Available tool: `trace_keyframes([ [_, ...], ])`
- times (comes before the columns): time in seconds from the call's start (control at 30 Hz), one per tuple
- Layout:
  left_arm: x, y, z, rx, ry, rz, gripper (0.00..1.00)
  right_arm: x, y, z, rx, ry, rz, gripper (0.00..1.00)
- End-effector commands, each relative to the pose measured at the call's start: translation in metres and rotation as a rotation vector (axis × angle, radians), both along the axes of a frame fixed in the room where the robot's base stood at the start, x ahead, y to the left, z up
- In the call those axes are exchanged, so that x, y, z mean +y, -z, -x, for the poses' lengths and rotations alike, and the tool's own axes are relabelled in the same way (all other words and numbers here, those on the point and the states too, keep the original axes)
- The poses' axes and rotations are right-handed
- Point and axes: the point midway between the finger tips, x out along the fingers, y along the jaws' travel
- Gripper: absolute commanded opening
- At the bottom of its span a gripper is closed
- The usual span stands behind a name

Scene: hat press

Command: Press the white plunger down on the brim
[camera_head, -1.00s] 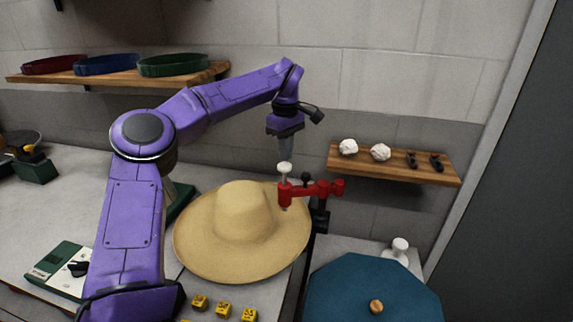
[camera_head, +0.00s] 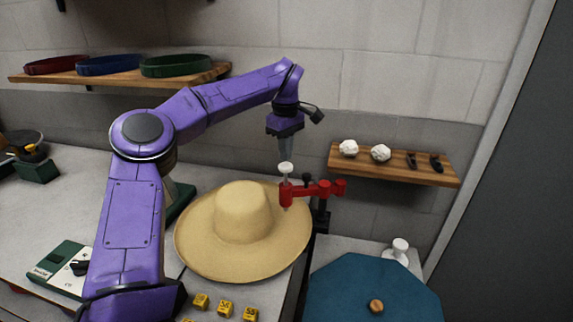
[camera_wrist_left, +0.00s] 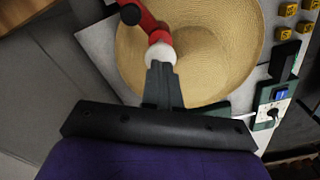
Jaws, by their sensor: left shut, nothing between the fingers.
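The white plunger (camera_head: 286,168) stands upright on top of the red press arm (camera_head: 312,192), over the right part of the straw hat's brim (camera_head: 205,258). It also shows in the left wrist view (camera_wrist_left: 160,54), partly behind the fingertips. My left gripper (camera_head: 285,155) points down with its fingers shut and empty. Its tips are right above the plunger's white cap; I cannot tell whether they touch. In the left wrist view the closed fingers (camera_wrist_left: 160,72) overlap the cap's near edge. The hat lies on the table, crown up. My right gripper is not in view.
A wooden shelf (camera_head: 395,166) with white lumps and dark clips hangs on the wall at right. A teal octagonal lid (camera_head: 340,285) with a knob is at front right. Yellow numbered cubes (camera_head: 225,307) lie before the hat. Another shelf (camera_head: 110,76) holds coloured bands.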

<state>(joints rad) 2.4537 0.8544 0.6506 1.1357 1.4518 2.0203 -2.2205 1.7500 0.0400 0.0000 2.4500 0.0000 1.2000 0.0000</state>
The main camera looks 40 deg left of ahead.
Motion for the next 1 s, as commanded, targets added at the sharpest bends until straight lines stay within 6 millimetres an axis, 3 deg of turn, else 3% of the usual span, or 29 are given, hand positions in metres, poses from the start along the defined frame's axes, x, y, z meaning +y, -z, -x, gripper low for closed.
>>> trace_keyframes([
  [1.0, 0.0, 0.028, 0.0, 0.001, 0.0, 0.001, 0.0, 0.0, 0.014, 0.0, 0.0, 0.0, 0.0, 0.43],
])
